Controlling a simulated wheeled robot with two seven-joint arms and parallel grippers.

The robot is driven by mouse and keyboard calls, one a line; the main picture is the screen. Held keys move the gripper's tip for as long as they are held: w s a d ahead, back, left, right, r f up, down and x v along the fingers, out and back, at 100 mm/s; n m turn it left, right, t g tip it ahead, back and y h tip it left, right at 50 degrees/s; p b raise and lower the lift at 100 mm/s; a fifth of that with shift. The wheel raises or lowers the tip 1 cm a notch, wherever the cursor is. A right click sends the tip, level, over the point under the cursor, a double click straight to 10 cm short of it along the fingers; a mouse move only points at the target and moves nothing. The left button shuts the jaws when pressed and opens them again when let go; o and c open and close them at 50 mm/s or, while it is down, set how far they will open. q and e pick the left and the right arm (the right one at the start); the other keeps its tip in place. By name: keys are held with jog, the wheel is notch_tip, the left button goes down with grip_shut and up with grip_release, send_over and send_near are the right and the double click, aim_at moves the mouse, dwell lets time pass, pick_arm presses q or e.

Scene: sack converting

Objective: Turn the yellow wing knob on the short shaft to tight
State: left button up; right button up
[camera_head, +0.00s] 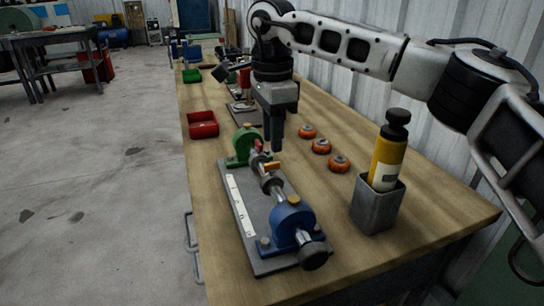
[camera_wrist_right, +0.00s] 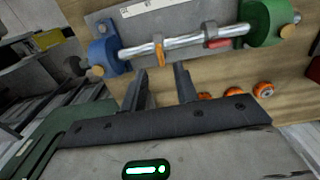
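A yellow-orange wing knob (camera_head: 271,166) sits on a metal shaft (camera_head: 279,197) held between a green bracket (camera_head: 240,147) and a blue bracket (camera_head: 291,224). In the right wrist view the yellow knob (camera_wrist_right: 160,55) hangs across the shaft (camera_wrist_right: 185,40), and a red wing knob (camera_wrist_right: 217,43) sits to its right. My right gripper (camera_head: 275,146) points down close above the shaft by the yellow knob. In the wrist view its two fingers (camera_wrist_right: 161,73) are apart and empty, with the knob just beyond the gap between their tips. My left gripper is not in view.
A grey holder (camera_head: 377,211) with a yellow bottle (camera_head: 387,158) stands right of the fixture. Several orange round parts (camera_head: 321,146) lie behind it. A red bin (camera_head: 202,125) and a green bin (camera_head: 192,76) stand along the left bench edge. Another fixture (camera_head: 243,113) is farther back.

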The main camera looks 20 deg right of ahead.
aim_at(272, 163)
jog(key=shift+f, duration=2.75)
grip_shut()
